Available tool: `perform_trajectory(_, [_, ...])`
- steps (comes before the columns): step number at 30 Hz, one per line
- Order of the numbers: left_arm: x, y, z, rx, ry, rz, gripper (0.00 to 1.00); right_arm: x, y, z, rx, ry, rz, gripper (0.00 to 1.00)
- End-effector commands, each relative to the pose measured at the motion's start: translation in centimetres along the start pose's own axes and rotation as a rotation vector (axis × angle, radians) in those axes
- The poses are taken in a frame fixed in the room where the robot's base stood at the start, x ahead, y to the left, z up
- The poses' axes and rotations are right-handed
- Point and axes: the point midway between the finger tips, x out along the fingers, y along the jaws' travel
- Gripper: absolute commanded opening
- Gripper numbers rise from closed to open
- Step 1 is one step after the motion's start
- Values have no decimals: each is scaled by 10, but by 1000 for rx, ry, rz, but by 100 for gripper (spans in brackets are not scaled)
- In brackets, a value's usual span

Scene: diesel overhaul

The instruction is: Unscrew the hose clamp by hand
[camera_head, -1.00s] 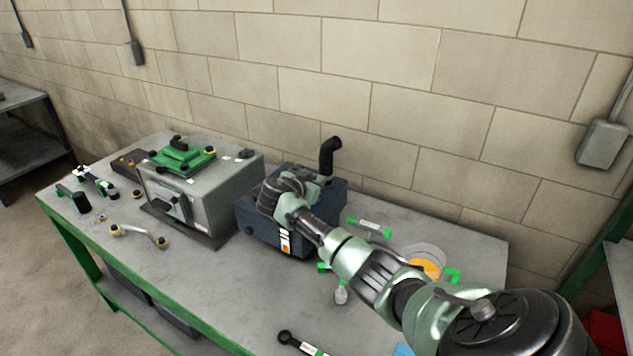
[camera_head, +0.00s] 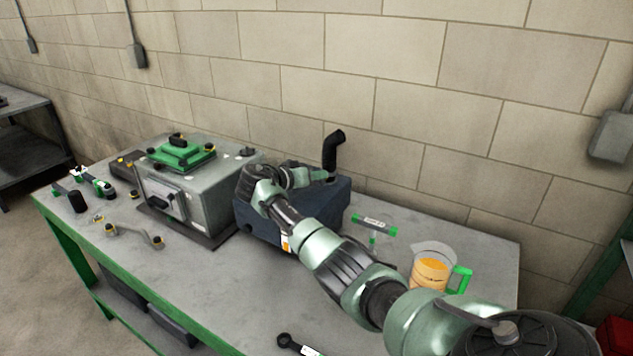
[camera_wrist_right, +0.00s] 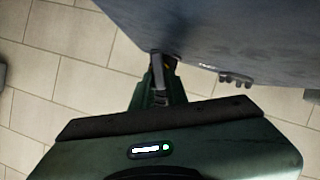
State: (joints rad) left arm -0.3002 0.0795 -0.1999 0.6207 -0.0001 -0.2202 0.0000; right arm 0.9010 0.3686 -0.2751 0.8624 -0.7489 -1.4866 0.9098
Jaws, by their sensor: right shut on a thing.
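A black elbow hose (camera_head: 332,152) stands up from the back of the dark blue box (camera_head: 325,215) on the bench. My right gripper (camera_head: 322,176) reaches from the left over the top of this box to the foot of the hose. In the right wrist view my right gripper (camera_wrist_right: 160,75) is shut on a small dark part with a spot of orange, beside the blue-grey box face (camera_wrist_right: 230,40). This part is at the hose clamp's place; the clamp is mostly hidden by the fingers. My left gripper is not in view.
A grey metal box (camera_head: 190,200) with a green top stands close left. At the right are a T-handled tool (camera_head: 374,226) and a jug of orange liquid (camera_head: 431,274). A wrench (camera_head: 290,343) lies at the front. The concrete block wall (camera_head: 380,80) is close behind.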

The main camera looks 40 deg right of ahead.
Motion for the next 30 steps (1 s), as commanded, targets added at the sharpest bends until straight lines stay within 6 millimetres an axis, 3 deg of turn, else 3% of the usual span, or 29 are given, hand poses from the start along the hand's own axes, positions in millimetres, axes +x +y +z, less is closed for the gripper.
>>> perform_trajectory(16, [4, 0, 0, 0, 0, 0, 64, 0, 0, -2, -27, 3, 11, 0])
perform_trajectory(17, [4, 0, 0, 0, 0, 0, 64, 0, 0, -2, -27, 3, 11, 20])
perform_trajectory(18, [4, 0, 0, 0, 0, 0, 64, 0, 0, -2, -27, 3, 11, 31])
perform_trajectory(19, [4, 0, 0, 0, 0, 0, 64, 0, 0, -2, -27, 3, 11, 35])
perform_trajectory(30, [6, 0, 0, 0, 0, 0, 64, -4, -2, 0, -27, 2, 9, 35])
